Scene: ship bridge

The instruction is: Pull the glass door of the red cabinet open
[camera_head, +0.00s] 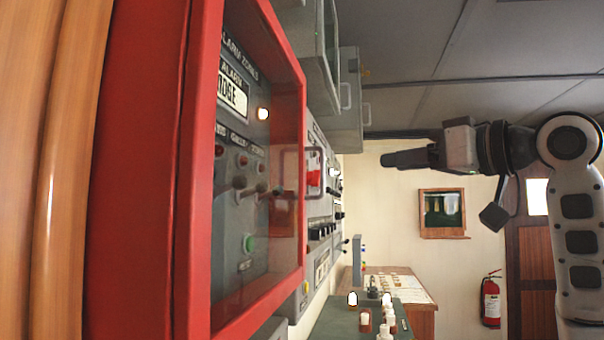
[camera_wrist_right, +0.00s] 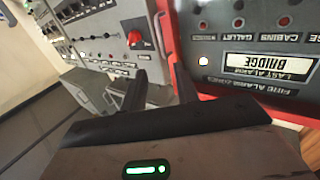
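The red cabinet (camera_head: 140,190) fills the left of the head view. Its glass door (camera_head: 303,150), with a red frame, looks closed over a grey alarm panel with lamps and switches. I cannot clearly make out a handle. In the right wrist view the cabinet's panel (camera_wrist_right: 265,45) appears upside down at the upper right, beside a red edge. My right gripper (camera_head: 385,159) is in mid-air to the right of the door, pointing left and apart from it. In the wrist view its two fingers (camera_wrist_right: 160,84) are spread with nothing between them. My left gripper is not in view.
Grey instrument panels (camera_head: 318,200) line the wall beyond the cabinet, with grey boxes (camera_head: 345,95) above. A green-topped console (camera_head: 335,315) stands below. A fire extinguisher (camera_head: 491,300) and a picture (camera_head: 443,212) are on the back wall. The middle air space is free.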

